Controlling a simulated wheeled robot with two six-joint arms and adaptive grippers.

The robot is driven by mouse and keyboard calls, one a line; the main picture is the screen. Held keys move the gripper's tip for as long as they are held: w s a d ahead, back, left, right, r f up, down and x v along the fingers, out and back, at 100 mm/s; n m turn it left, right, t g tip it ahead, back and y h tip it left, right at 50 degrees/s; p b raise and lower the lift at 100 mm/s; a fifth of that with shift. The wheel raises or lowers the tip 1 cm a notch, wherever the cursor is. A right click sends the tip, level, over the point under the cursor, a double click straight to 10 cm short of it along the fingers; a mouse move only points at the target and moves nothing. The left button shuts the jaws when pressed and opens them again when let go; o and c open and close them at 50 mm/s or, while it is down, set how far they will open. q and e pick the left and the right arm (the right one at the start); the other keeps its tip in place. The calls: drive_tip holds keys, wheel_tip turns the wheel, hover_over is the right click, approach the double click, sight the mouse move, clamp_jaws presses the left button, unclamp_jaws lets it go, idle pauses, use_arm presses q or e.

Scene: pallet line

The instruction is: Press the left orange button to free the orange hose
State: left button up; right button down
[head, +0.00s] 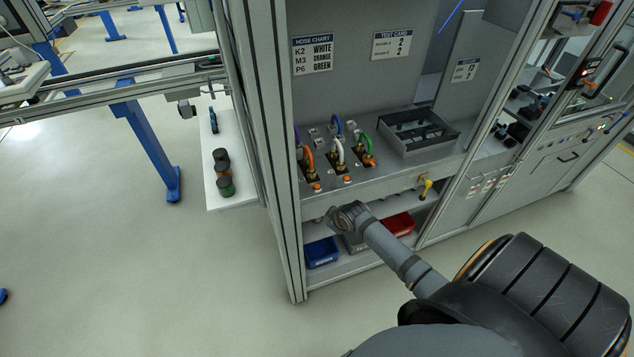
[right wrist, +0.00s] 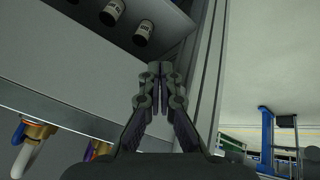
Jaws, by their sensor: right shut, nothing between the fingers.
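The orange hose (head: 308,156) loops up from a brass fitting on the sloped panel in the cabinet, at the left of the hose row. The left orange button (head: 317,187) sits on the panel's front edge below it, with a second orange button (head: 347,179) to its right. My right arm reaches in from the lower right; its wrist is in front of and below the buttons and hides the fingers in the head view. In the right wrist view my right gripper (right wrist: 160,68) is shut and empty, its tips apart from the pale panel front. My left gripper is not in view.
A white hose (head: 338,150) and green hose (head: 368,145) stand beside the orange one. A grey tray (head: 418,130) is to the right. Blue bin (head: 321,252) and red bin (head: 399,224) sit on the lower shelf. An upright frame post (head: 277,150) bounds the left side.

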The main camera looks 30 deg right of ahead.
drive_tip(key=w+r+n+t, duration=0.1)
drive_tip(key=w+r, duration=0.2)
drive_tip(key=r, duration=0.4)
drive_tip(key=w+r+n+t+p, duration=0.1)
drive_tip(key=w+r, duration=0.2)
drive_tip(key=r, duration=0.4)
drive_tip(key=w+d+r+n, duration=0.1)
drive_tip(key=w+r+n, duration=0.1)
drive_tip(key=r, duration=0.5)
drive_tip(key=shift+w+t+y, duration=0.3)
drive_tip(key=shift+w+t, duration=0.1)
drive_tip(key=shift+w, duration=0.2)
drive_tip(key=b, duration=0.7)
hover_over(318, 187)
wheel_tip(318, 187, down, 7)
drive_tip(key=shift+s+r, duration=0.15)
wheel_tip(318, 187, down, 2)
drive_tip(key=shift+f+b, duration=0.1)
drive_tip(key=shift+b, duration=0.3)
drive_tip(key=shift+f, duration=0.1)
drive_tip(key=shift+f, duration=0.25)
